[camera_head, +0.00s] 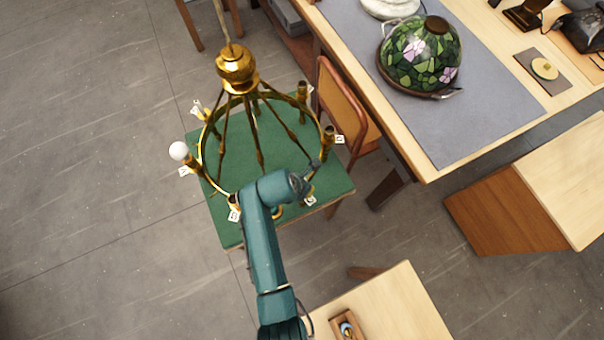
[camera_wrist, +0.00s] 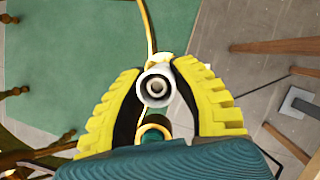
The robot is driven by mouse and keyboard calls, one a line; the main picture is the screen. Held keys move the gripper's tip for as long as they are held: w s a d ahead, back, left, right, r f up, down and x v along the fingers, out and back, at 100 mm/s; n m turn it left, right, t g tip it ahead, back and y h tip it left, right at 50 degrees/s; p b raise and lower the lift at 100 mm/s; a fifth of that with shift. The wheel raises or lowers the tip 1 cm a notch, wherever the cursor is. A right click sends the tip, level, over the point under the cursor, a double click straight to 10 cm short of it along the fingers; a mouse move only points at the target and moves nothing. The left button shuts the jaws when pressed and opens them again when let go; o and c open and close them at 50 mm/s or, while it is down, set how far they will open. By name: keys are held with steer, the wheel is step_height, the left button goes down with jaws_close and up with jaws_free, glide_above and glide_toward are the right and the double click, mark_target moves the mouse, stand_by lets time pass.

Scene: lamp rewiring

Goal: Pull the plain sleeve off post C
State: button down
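A white, hollow, round-ended sleeve (camera_wrist: 157,86) is seen nearly end-on in the wrist view. The yellow fingers of my gripper (camera_wrist: 161,72) stand on both sides of it, their dark inner pads close to it. Whether they press on it cannot be told. A thin gold hoop (camera_wrist: 149,25) runs up behind the sleeve, and a gold ring (camera_wrist: 153,124) shows below it. In the head view, the brass chandelier (camera_head: 237,72) stands over a green-topped table. My arm covers its front, near a small post label (camera_head: 310,201) whose letter is hard to read. The sleeve is not distinguishable there.
Other brass posts (camera_head: 302,92) and spokes surround the hoop. A chair (camera_head: 345,105) and a workbench with a stained-glass shade (camera_head: 420,55) stand to the right. A small tray (camera_head: 347,326) lies on the front table.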

steer(key=shift+r, duration=0.15)
stand_by(0.3)
step_height(320, 180, up, 10)
steer(key=p, duration=1.1)
steer(key=shift+p, duration=0.3)
